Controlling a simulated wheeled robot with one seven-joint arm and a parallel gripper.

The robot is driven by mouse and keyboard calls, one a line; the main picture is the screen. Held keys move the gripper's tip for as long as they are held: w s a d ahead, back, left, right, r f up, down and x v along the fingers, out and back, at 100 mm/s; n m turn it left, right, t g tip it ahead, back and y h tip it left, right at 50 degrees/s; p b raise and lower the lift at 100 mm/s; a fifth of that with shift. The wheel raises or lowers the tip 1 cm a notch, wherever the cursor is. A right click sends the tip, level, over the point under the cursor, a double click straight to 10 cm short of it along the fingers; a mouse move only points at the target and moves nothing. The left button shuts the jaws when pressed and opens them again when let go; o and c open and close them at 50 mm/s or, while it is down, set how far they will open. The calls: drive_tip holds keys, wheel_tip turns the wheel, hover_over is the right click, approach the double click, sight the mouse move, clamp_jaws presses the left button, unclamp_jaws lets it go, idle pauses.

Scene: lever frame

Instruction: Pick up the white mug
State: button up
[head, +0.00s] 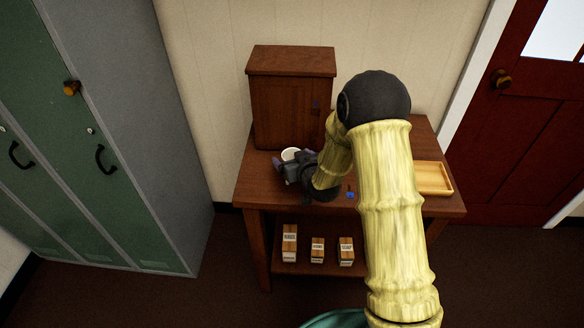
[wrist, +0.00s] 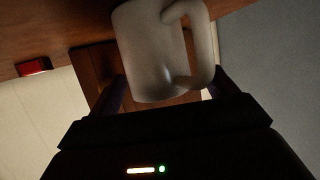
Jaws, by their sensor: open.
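The white mug (wrist: 155,52) fills the upper middle of the wrist view, with its handle to the right. In the head view only part of the mug (head: 290,154) shows on the left side of the wooden table (head: 256,183), in front of the wooden cabinet. My gripper (head: 299,163) is close to the mug and hides much of it. In the wrist view the two dark purple fingers of my gripper (wrist: 168,88) are apart, one toward each side of the mug. I cannot tell whether they touch it.
The wooden cabinet (head: 288,106) stands behind the mug. A shallow wooden tray (head: 433,178) sits at the table's right end. A small blue thing (head: 351,193) lies near the middle. Several labelled boxes (head: 317,249) stand on the lower shelf. Green lockers (head: 75,130) are at left.

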drive_tip(key=c, duration=1.2)
drive_tip(key=shift+r, duration=0.15)
wheel_tip(320, 180, up, 10)
